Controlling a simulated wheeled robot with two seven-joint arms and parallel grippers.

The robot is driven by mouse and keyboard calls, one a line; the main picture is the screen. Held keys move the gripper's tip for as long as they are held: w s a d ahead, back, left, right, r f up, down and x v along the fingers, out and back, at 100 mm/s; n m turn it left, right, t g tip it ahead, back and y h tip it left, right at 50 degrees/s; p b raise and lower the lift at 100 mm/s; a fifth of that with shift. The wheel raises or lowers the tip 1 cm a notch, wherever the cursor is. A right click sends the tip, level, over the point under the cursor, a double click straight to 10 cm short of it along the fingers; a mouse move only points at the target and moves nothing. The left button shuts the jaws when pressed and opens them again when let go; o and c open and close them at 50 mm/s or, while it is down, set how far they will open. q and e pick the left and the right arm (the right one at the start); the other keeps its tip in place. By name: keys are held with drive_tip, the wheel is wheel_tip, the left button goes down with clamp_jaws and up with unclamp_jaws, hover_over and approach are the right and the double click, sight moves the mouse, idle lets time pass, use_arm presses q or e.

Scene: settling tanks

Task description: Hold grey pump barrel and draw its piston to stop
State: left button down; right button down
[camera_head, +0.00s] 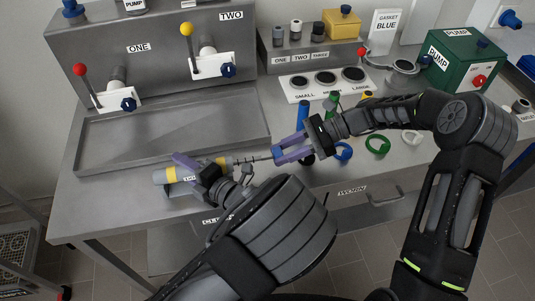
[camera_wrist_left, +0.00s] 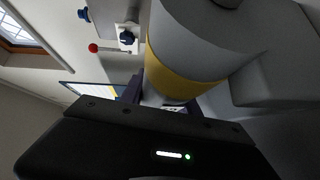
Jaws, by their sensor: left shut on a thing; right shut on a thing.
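The grey pump barrel with a yellow band (camera_head: 171,174) lies nearly level over the front of the steel bench. My left gripper (camera_head: 199,170) is shut around the barrel. The grey barrel and its yellow band fill the upper middle of the left wrist view (camera_wrist_left: 195,45). The thin piston rod (camera_head: 245,159) sticks out of the barrel's right end, with a clear length showing. My right gripper (camera_head: 279,154) is shut on the piston's outer end, whose handle is mostly hidden between the purple fingers. I cannot tell whether the piston is at its stop.
A steel tray with panels ONE (camera_head: 115,91) and TWO (camera_head: 211,64) stands behind. A blue upright piece (camera_head: 302,116), a blue ring (camera_head: 343,151) and a green ring (camera_head: 378,143) are near my right gripper. A green PUMP box (camera_head: 460,66) stands at back right.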

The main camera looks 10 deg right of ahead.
use_arm(q)
drive_tip(key=shift+s+a, duration=0.1)
drive_tip(key=shift+a, duration=0.1)
use_arm(e)
drive_tip(key=shift+d, duration=0.15)
drive_tip(key=c, duration=1.4)
unclamp_jaws()
use_arm(q)
drive_tip(key=shift+d, duration=0.1)
use_arm(e)
drive_tip(key=o, duration=0.4)
drive_tip(key=shift+c, duration=0.2)
drive_tip(key=shift+v, duration=3.7)
use_arm(q)
drive_tip(key=c, duration=0.8)
unclamp_jaws()
